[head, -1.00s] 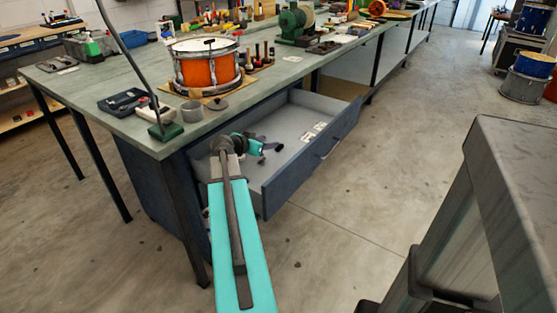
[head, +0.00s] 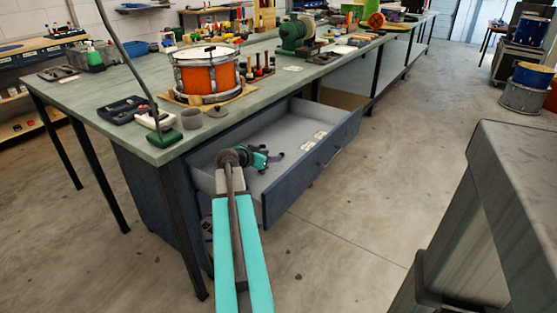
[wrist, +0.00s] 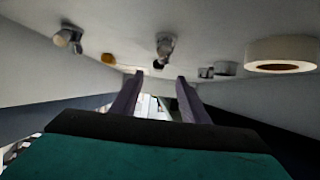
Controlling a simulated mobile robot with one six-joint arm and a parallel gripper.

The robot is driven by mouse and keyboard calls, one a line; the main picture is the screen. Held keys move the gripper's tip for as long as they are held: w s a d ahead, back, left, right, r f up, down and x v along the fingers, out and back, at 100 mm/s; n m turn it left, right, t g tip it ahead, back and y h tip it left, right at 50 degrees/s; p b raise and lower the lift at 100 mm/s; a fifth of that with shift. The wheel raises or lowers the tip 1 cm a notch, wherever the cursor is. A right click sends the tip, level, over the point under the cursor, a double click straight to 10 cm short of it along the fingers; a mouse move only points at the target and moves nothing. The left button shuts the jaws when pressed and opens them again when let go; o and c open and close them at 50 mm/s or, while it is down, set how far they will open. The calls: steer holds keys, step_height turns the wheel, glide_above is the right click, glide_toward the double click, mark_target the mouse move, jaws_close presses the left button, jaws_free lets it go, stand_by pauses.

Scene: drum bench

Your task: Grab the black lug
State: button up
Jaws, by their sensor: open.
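My gripper (head: 281,155) is inside the open drawer (head: 295,118) of the bench, its jaws open and empty. In the wrist view its two fingers (wrist: 158,86) stand apart with a gap between them. Beyond them, several small parts lie on the pale drawer floor. A metallic grey lug-like part (wrist: 164,48) is near the middle, roughly in line with the gap. Another metallic part (wrist: 68,38) lies to the left. I cannot tell for sure which part is the black lug. In the head view my arm hides part of the drawer.
White cards (head: 320,135) lie towards the drawer's far end. An orange drum (head: 207,78) stands on the bench (head: 90,95) above.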

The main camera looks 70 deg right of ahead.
steer(key=shift+d+f, duration=0.1)
steer(key=shift+d, duration=0.15)
steer(key=shift+x, duration=2.4)
jaws_close()
